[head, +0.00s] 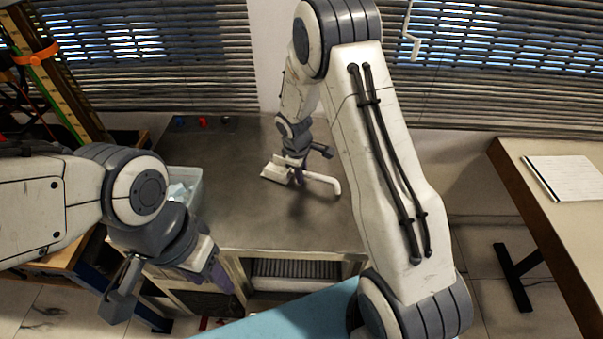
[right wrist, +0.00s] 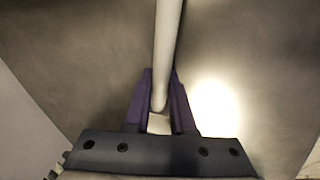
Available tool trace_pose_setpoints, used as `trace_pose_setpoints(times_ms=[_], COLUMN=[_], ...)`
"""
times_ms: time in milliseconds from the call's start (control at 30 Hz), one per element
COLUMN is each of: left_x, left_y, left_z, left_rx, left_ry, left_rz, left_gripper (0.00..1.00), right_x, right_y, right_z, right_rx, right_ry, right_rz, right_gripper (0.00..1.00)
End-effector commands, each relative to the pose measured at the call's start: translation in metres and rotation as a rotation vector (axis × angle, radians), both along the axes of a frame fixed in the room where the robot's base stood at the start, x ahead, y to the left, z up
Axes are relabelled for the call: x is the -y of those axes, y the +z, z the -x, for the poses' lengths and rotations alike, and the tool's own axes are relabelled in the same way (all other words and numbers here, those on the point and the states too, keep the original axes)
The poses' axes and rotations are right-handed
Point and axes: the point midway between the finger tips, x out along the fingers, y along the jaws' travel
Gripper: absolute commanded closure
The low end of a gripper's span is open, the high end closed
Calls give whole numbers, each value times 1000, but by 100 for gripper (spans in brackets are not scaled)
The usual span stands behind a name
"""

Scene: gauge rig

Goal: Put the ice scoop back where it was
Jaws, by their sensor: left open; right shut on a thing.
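The white ice scoop (head: 277,172) is at the middle of the dark grey worktop (head: 240,215), its broad pan to the left and a pale bent handle (head: 325,181) to the right. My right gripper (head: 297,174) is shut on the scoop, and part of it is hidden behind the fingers. In the right wrist view the pale handle (right wrist: 168,45) runs between the two purple fingers (right wrist: 160,105). I cannot tell if the scoop touches the worktop. My left gripper (head: 219,277) is open and empty, low in front of the worktop's left front edge.
A translucent bin (head: 196,201) with pale blue-white contents stands at the worktop's left, partly behind my left arm. Small red (head: 203,122) and blue (head: 179,121) items lie at the back edge. A table with a paper pad (head: 567,176) is at the right. The worktop's right half is clear.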

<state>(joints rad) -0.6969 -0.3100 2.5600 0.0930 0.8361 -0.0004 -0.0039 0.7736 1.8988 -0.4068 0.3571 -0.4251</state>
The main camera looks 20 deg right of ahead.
Motion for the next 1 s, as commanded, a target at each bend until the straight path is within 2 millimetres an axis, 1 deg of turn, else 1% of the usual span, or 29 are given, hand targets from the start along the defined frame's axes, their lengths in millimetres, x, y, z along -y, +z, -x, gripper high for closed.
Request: trace_pose_setpoints(times_ms=[167, 200, 267, 300, 533, 667, 767, 1000], left_x=[0, 0, 0, 0, 0, 0, 0, 0], left_y=[-4, -3, -3, -3, -3, -3, -4, -7], left_z=[0, 0, 0, 0, 0, 0, 0, 0], left_rx=[0, 0, 0, 0, 0, 0, 0, 0], left_ry=[0, 0, 0, 0, 0, 0, 0, 0], left_rz=[0, 0, 0, 0, 0, 0, 0, 0], left_gripper=[50, 50, 50, 50, 50, 50, 50, 50], right_x=[0, 0, 0, 0, 0, -1, -4, -10], right_y=[-4, -4, -4, -4, -3, 5, 21, 68], right_z=[0, 0, 0, 0, 0, 0, 2, 9], right_rx=[0, 0, 0, 0, 0, 3, 4, 6], right_ry=[0, 0, 0, 0, 0, -2, 1, 0], right_rz=[0, 0, 0, 0, 0, 0, 0, 0], right_gripper=[100, 70, 47, 42, 42, 42, 42, 42])
